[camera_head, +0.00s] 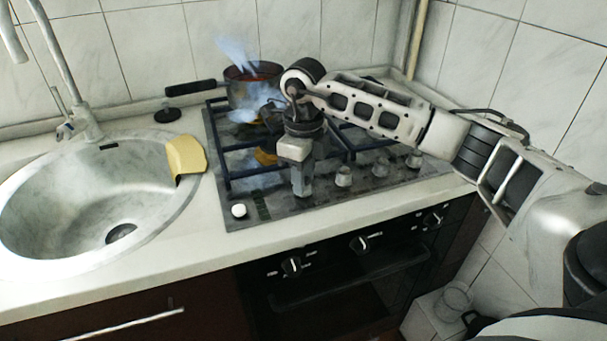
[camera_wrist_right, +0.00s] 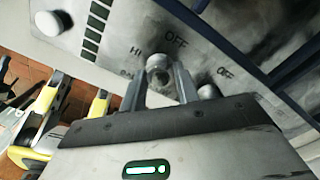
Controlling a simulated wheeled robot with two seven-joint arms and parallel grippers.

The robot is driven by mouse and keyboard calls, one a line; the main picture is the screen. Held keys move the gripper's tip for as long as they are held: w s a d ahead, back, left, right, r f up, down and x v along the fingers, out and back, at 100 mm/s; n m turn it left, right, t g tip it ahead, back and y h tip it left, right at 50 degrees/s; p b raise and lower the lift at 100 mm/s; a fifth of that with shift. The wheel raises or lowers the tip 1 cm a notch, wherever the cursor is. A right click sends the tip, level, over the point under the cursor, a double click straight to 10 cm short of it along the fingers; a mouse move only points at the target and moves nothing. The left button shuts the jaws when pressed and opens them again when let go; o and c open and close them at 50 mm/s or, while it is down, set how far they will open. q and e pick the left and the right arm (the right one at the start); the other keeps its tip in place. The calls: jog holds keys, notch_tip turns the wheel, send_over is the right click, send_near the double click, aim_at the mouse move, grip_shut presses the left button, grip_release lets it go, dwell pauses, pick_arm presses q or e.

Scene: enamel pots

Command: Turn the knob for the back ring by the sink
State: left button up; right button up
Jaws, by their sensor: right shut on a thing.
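The gas hob (camera_head: 285,208) has a row of knobs along its front edge. My right gripper (camera_head: 301,190) points down at the left end of this row and is shut on a knob, which the fingers mostly hide in the head view. In the right wrist view the gripped knob (camera_wrist_right: 158,78) shows between the two fingers, with "OFF" and "HI" markings near it. The back ring by the sink is under a dark pot (camera_head: 240,94), with blue flames around it. My left gripper is not in view.
More knobs stand to the right, the nearest one (camera_head: 343,176) close to my gripper. A white button (camera_head: 239,211) sits at the hob's front left corner. The sink (camera_head: 60,205) and a yellow cloth (camera_head: 186,156) lie left. Oven knobs (camera_head: 291,266) are below the counter edge.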

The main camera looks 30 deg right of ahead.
jog(key=o, duration=1)
notch_tip(320, 180, up, 16)
jog(key=shift+r+p, duration=0.1)
jog(key=shift+p, duration=0.35)
